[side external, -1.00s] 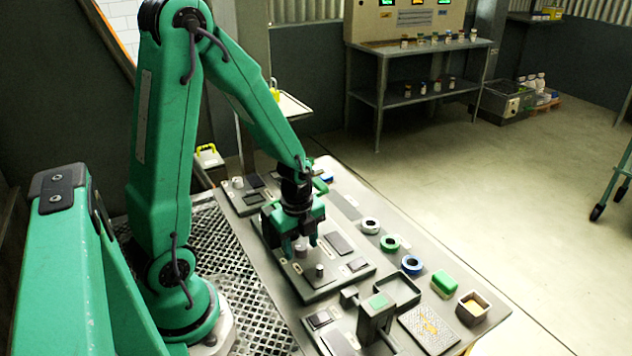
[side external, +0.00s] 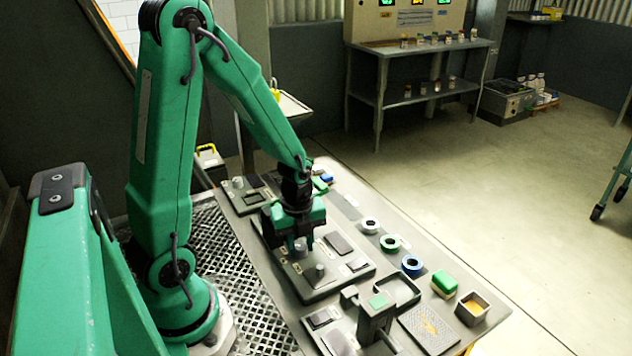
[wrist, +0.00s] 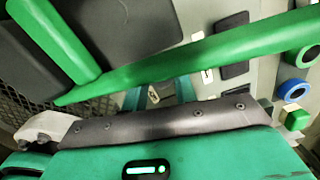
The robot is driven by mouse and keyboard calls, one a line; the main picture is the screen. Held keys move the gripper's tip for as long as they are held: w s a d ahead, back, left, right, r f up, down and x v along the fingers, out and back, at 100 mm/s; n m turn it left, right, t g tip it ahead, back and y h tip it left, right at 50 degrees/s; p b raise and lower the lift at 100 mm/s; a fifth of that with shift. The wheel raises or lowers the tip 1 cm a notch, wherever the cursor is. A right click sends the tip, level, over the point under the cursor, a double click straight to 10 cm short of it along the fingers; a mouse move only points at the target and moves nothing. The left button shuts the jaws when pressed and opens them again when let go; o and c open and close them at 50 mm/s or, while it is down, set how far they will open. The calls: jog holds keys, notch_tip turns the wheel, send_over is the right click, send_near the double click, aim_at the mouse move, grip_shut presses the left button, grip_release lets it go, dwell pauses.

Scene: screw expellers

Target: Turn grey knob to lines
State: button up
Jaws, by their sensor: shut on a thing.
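A grey knob (side external: 300,247) stands upright on a raised grey panel (side external: 318,292) on the bench, mostly covered by my fingers in the side view. My gripper (side external: 302,245) points straight down and is shut on this knob. A second, similar grey knob (side external: 319,271) stands free on the same panel, nearer the camera. In the wrist view my teal fingers (wrist: 160,93) show only in part behind the gripper body, and the held knob is hidden. Line marks around the knob are too small or covered to read.
Dark plates (side external: 339,243) lie on the panel right of my gripper. White, green and blue rings (side external: 411,265) sit along the bench. A green block (side external: 444,283), an open box (side external: 472,307) and a grey stand (side external: 375,318) are nearer the camera. Another panel with a knob (side external: 238,183) lies behind.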

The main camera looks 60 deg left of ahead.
aim_at(299, 246)
jog(key=shift+m, duration=0.8)
jog(key=o, duration=1)
jog(key=shift+r, duration=0.1)
jog(key=shift+s+r, duration=0.15)
jog(key=shift+r, duration=3.65)
